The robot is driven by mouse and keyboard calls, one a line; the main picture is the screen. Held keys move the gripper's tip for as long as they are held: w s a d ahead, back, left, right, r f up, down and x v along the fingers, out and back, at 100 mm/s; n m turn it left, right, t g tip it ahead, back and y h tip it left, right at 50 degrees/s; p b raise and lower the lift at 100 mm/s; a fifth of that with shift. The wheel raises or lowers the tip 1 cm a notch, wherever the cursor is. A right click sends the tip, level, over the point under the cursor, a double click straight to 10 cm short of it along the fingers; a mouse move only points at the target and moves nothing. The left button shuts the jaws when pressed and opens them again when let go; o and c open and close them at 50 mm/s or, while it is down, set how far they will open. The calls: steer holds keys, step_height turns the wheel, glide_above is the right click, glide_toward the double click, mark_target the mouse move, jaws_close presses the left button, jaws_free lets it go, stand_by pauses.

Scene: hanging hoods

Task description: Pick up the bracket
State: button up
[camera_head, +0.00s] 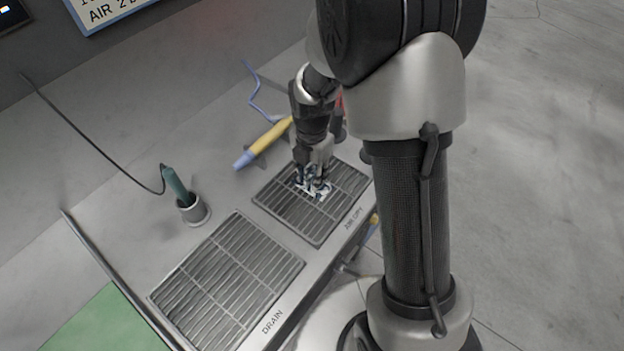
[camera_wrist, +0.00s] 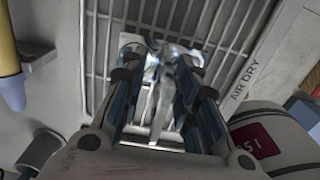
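The bracket (camera_wrist: 160,72) is a shiny, silvery metal piece on the slatted grate labelled AIR DRY (camera_wrist: 212,28). In the head view the bracket (camera_head: 318,188) shows small and partly hidden under my gripper (camera_head: 311,178). In the wrist view my gripper (camera_wrist: 161,65) points down at the grate, with one finger on each side of the bracket's narrow middle part. The fingers are apart, with gaps between them and that middle part. The bracket's wider end shows beyond the fingertips. Whether either finger touches it is unclear.
A second grate labelled DRAIN (camera_head: 228,283) lies at the near left. A yellow and blue tool (camera_head: 264,142) with a blue cord lies behind the drying grate. A green-handled tool (camera_head: 176,186) stands in a grey cup (camera_head: 195,211). A green mat (camera_head: 105,325) lies at the lower left.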

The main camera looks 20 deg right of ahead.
steer(key=shift+c, duration=0.5)
jaws_close()
stand_by(0.3)
